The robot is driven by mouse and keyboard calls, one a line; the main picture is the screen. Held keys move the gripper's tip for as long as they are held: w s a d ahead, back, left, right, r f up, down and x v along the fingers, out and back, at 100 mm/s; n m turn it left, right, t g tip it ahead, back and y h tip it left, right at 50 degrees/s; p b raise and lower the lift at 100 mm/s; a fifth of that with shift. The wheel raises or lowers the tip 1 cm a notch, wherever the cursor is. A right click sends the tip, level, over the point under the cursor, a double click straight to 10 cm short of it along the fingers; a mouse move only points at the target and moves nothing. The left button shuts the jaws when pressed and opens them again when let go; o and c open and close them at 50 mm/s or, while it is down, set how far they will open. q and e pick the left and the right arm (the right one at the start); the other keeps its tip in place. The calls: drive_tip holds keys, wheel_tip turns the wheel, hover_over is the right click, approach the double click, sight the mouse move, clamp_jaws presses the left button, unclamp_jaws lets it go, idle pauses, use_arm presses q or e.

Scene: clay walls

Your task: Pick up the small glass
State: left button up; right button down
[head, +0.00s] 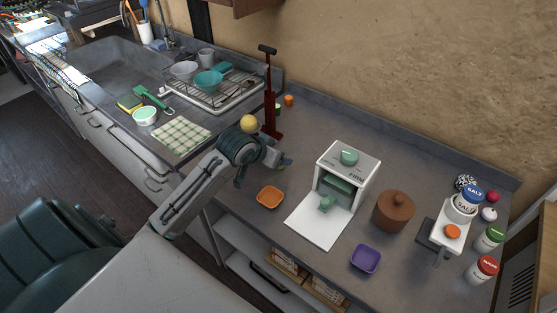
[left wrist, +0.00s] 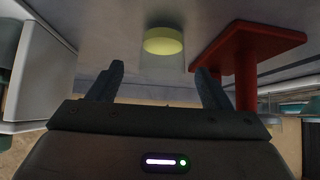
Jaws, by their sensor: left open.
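In the left wrist view, which looks upside down, a small clear glass (left wrist: 163,58) with a yellow layer at its base stands on the grey counter. It is between the lines of my left gripper's fingers, beyond the fingertips. My left gripper (left wrist: 158,78) is open, with nothing between its fingers. My right gripper is not in view.
The red stand (head: 268,95) is close beside the gripper; its base (left wrist: 250,45) shows right of the glass in the wrist view. An orange bowl (head: 270,197), a white toaster-like box (head: 363,168), a brown pot (head: 393,212) and a purple bowl (head: 365,259) stand nearby.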

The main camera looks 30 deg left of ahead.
use_arm(q)
drive_tip(key=x, duration=0.4)
drive_tip(key=shift+w+f+p, duration=0.1)
drive_tip(key=shift+w+p, duration=0.1)
drive_tip(key=shift+p, duration=0.2)
drive_tip(key=shift+w+f, duration=0.15)
drive_tip(key=shift+f, duration=0.05)
drive_tip(key=shift+c, duration=0.9)
drive_tip(key=c, duration=0.7)
drive_tip(key=shift+c, duration=1)
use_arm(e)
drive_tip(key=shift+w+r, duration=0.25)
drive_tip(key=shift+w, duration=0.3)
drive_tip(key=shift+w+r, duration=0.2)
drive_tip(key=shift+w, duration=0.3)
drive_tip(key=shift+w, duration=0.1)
